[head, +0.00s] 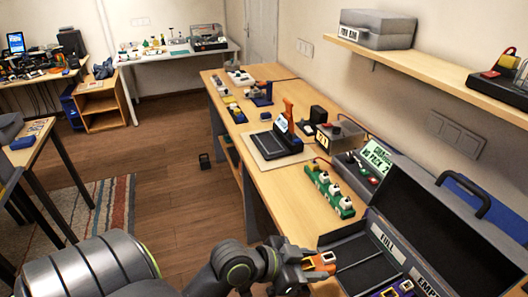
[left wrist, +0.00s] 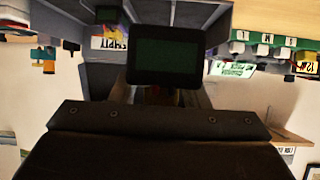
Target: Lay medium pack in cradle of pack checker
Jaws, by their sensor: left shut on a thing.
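My left gripper (head: 318,264) hangs over the near end of the bench, in front of the open case. It is shut on a pack, which shows as a small orange part (head: 322,261) in the head view. In the left wrist view a dark block with a green face (left wrist: 166,60) fills the space before the gripper; I take it for the held pack. The pack checker, with a lit green display (head: 378,158), stands farther along the bench beyond the gripper. The display also shows in the left wrist view (left wrist: 232,69). Its cradle is not clear. My right gripper is not in view.
An open black case (head: 440,225) with FULL and EMPTY labels lies at the near right; purple packs (head: 402,287) sit in it. A black device (head: 283,138) stands farther back. A shelf (head: 430,70) overhangs the wall side.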

